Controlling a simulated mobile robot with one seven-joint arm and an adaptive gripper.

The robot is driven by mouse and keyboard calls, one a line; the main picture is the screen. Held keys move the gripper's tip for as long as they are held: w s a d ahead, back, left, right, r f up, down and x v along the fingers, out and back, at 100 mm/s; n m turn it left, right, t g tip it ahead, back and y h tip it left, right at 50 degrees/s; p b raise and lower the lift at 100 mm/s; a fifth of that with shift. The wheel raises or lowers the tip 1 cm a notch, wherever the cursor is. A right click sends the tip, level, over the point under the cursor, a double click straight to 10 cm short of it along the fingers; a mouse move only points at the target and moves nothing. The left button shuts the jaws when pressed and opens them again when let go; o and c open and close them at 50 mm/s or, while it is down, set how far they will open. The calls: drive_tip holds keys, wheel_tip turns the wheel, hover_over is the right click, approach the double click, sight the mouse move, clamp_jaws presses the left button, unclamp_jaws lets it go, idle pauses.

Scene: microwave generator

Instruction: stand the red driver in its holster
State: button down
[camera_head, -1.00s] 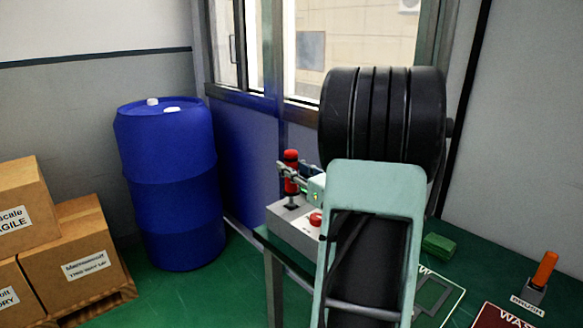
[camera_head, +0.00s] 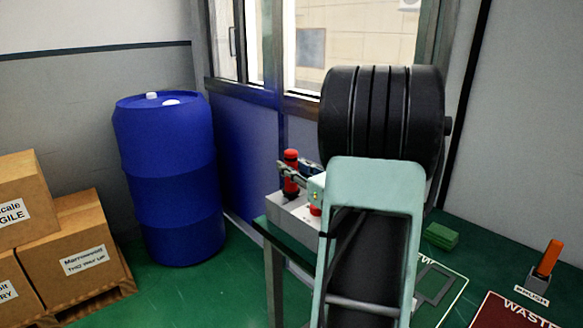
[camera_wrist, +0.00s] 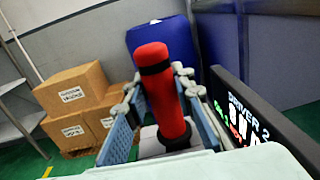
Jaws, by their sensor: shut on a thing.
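The red driver (camera_head: 290,173), with a black band near its top, stands about upright at the grey box. In the wrist view the red driver (camera_wrist: 166,100) is between both blue finger pads. My gripper (camera_wrist: 157,88) is shut on its handle; in the head view my gripper (camera_head: 292,175) is partly hidden behind my arm. The driver's lower end is close above or at the top of the grey box (camera_head: 292,215); I cannot tell whether it is seated. No holster opening is clearly visible.
A dark display reading "DRIVER 2" (camera_wrist: 246,120) is close on the right in the wrist view. A red button (camera_head: 315,209) is on the grey box. The green table holds a green block (camera_head: 441,236) and an orange-handled brush (camera_head: 549,257). A blue barrel (camera_head: 168,180) and cartons (camera_head: 80,250) stand left.

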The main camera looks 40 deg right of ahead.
drive_tip(key=shift+f, duration=0.1)
drive_tip(key=shift+f+b, duration=0.35)
drive_tip(key=shift+b, duration=0.25)
idle(0.6)
drive_tip(key=c, duration=1.6)
unclamp_jaws()
drive_tip(key=shift+f, duration=0.1)
